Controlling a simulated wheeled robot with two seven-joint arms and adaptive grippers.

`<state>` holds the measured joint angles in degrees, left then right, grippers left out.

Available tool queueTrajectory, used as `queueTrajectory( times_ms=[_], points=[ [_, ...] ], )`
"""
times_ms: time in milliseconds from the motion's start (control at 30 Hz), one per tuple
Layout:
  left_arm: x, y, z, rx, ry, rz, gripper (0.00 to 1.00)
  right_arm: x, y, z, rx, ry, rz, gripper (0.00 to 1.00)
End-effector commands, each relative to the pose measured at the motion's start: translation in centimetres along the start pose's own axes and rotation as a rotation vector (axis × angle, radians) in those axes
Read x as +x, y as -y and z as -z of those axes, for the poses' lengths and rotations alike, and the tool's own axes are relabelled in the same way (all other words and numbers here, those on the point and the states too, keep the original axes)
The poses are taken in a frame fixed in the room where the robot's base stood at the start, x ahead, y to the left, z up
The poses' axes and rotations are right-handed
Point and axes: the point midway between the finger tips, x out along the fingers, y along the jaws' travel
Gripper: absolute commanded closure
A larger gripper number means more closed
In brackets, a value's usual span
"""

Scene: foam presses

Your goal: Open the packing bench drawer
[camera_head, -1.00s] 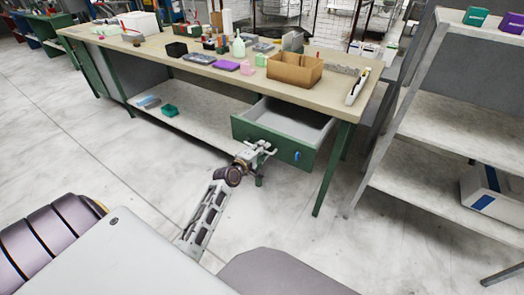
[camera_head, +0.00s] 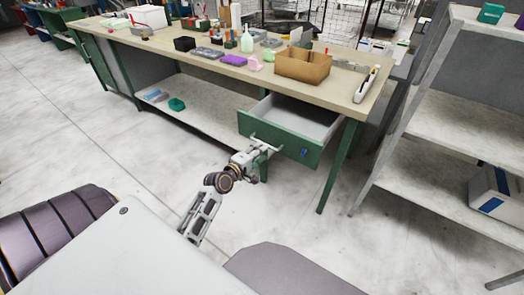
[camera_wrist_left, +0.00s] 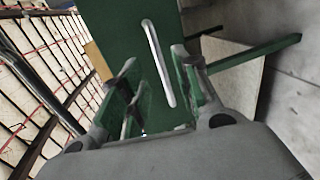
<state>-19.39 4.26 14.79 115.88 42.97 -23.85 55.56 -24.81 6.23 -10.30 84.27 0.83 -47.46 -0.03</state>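The packing bench drawer (camera_head: 300,145) has a green front and a grey inside, and it stands pulled out under the right end of the bench (camera_head: 340,88). Its pale bar handle (camera_head: 266,143) crosses the front. My left gripper (camera_head: 258,155) is just in front of the drawer, beside the handle's left part. In the left wrist view, the fingers (camera_wrist_left: 156,75) are spread, with the handle (camera_wrist_left: 158,62) beyond and between them on the green front. The fingers look clear of the bar. My right gripper is not in view.
A cardboard box (camera_head: 302,67), a purple item (camera_head: 233,60) and small containers stand on the bench top. A grey shelf rack (camera_head: 440,130) with a white-and-blue box (camera_head: 492,190) stands at the right. The floor before the bench is clear.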

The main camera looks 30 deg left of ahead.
Motion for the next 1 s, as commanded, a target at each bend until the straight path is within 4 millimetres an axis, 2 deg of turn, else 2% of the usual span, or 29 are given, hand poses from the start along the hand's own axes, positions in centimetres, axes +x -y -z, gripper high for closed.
queueTrajectory(
  times_ms=[500,700,1000],
  points=[
    [-4.2,0.0,0.0,0.001,-0.001,0.0,0.68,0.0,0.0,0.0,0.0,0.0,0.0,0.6],
    [-5.0,0.0,0.0,0.0,0.0,0.0,0.68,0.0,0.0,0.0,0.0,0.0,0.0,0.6],
    [-5.1,0.0,0.0,0.0,0.0,-0.001,0.68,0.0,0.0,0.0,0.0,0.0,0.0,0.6]
  ],
)
